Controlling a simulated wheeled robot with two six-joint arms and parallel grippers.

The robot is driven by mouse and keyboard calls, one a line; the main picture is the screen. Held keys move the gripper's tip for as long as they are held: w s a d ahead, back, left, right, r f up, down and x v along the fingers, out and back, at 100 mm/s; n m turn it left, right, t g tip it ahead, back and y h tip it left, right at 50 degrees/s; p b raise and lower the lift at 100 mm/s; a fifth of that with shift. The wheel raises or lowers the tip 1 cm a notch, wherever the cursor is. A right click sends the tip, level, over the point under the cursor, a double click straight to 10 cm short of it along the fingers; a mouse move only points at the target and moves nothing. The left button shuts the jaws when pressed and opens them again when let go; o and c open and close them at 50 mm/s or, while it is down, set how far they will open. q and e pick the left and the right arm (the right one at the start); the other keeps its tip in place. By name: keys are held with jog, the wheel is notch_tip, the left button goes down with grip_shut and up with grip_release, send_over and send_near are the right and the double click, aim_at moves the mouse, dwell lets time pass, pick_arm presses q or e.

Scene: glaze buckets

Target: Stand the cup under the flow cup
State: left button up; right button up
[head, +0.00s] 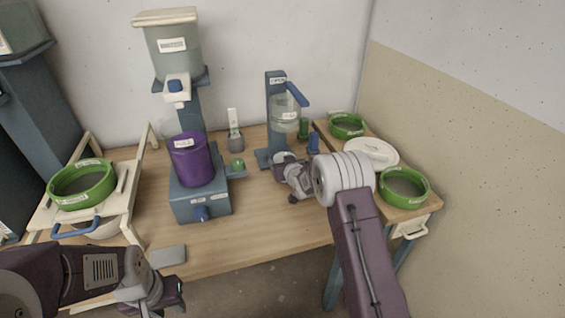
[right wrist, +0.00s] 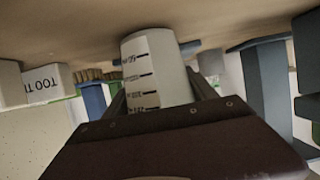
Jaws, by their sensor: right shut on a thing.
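The flow cup (head: 284,112) is a pale translucent vessel on a blue-grey stand (head: 274,132) with a blue lever at its top. My right gripper (head: 284,168) is low at the foot of this stand, below the flow cup. It is shut on the cup (right wrist: 155,70), a white cylinder with dark graduation marks, seen between the fingers in the right wrist view. In the head view the cup's pale rim (head: 283,155) shows behind the gripper; the rest is hidden. I cannot tell whether its base touches the stand. My left gripper (head: 172,296) hangs at the table's front edge, its fingers unclear.
A purple bucket (head: 189,160) stands on a blue-grey machine to the left. Green-rimmed sieves (head: 405,186) and a white lid (head: 371,153) are at the right. Small green and blue items (head: 314,143) stand just right of the stand. Bare tabletop (head: 270,215) lies in front.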

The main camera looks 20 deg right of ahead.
jog(key=shift+f, duration=0.25)
jog(key=o, duration=1.3)
jog(key=shift+s+r, duration=0.1)
jog(key=shift+r, duration=0.25)
jog(key=p+v, duration=0.1)
jog(key=v, duration=1.1)
